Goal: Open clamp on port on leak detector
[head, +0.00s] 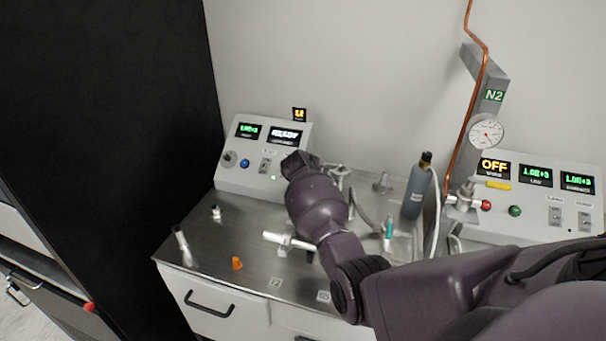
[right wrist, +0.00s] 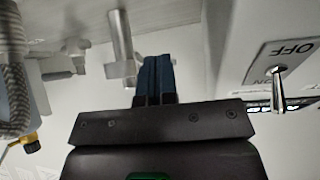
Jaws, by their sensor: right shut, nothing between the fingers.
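The leak detector (head: 240,165) is the sloped white console at the back left of the steel bench, with two lit displays. A metal port fitting (head: 342,175) stands just right of it, partly behind my right arm. In the right wrist view a metal tube fitting (right wrist: 122,45) stands beyond my right gripper (right wrist: 155,65), with a small clamp-like part (right wrist: 75,50) to its left. I cannot tell whether that clamp is open or shut. My right gripper's dark fingers are together and empty, seemingly apart from the fitting. In the head view my right wrist hides them. My left gripper is out of view.
A toggle switch plate marked OFF (right wrist: 285,55) is close on the right in the right wrist view. A grey bottle (head: 416,190), a gauge (head: 486,132) and a second console (head: 535,190) stand to the right. An orange cap (head: 237,263) lies on the bench's front left.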

